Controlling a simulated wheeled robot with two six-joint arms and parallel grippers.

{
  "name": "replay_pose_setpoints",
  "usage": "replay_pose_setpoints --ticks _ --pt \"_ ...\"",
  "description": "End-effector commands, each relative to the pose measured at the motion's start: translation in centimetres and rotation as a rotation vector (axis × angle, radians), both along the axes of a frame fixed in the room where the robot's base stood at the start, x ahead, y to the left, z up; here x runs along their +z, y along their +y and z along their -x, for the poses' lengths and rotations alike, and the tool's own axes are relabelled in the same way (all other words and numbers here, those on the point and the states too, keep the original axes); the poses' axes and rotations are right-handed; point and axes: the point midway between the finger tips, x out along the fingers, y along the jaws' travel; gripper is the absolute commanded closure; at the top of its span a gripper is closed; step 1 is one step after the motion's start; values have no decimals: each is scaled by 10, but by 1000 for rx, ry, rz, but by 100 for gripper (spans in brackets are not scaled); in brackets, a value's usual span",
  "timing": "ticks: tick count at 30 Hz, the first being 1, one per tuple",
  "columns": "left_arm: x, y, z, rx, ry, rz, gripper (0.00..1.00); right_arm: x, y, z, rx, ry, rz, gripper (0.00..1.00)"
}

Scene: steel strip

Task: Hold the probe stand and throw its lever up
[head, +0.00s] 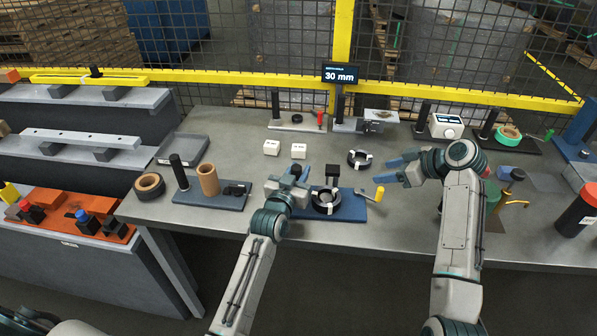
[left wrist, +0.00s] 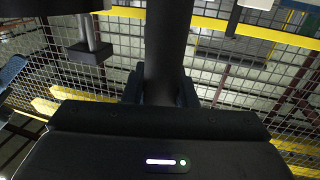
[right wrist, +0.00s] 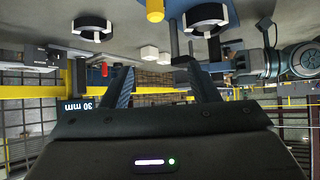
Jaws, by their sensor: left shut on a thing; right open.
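The probe stand has a blue base (head: 352,212) at the table's front, with a dark upright post and a black ring with pale pads (head: 326,201) on it. Its lever has a yellow handle (head: 379,192) at the right end; the handle also shows in the right wrist view (right wrist: 155,10). My left gripper (head: 293,174) is shut on the stand's dark post (left wrist: 168,50), at the left of the base. A dark block on a rod (left wrist: 90,52) hangs beside the post. My right gripper (head: 396,170) is open and empty, above and right of the yellow handle, apart from it.
A second black ring (head: 359,158) and two white blocks (head: 298,151) lie behind the stand. A blue board (head: 215,199) with a brown cylinder stands left. A display reading 30 mm (head: 341,75) is at the back. A green part and a brass piece are crowded under my right arm.

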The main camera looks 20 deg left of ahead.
Motion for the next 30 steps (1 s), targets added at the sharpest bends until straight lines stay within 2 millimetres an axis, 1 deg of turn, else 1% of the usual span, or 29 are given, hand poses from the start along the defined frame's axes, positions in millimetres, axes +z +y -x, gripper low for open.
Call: replay_pose_setpoints --ticks 1,5,12,15,21,29,30 --pt "-3 0 1 0 6 0 100 -4 1 1 3 2 -1 45" --pt "-3 0 1 0 6 0 100 -18 0 1 3 4 1 45" --pt "-3 0 0 0 6 0 100 -48 0 1 3 4 1 45" --pt "-3 0 0 0 6 -1 100 -57 0 1 1 2 0 45" --pt "-3 0 0 0 6 -1 100 -68 0 0 1 1 1 45" --pt "-3 0 0 0 6 -1 100 -68 0 0 1 1 1 45" --pt "-3 0 0 0 6 -1 100 -68 0 0 1 1 1 49"
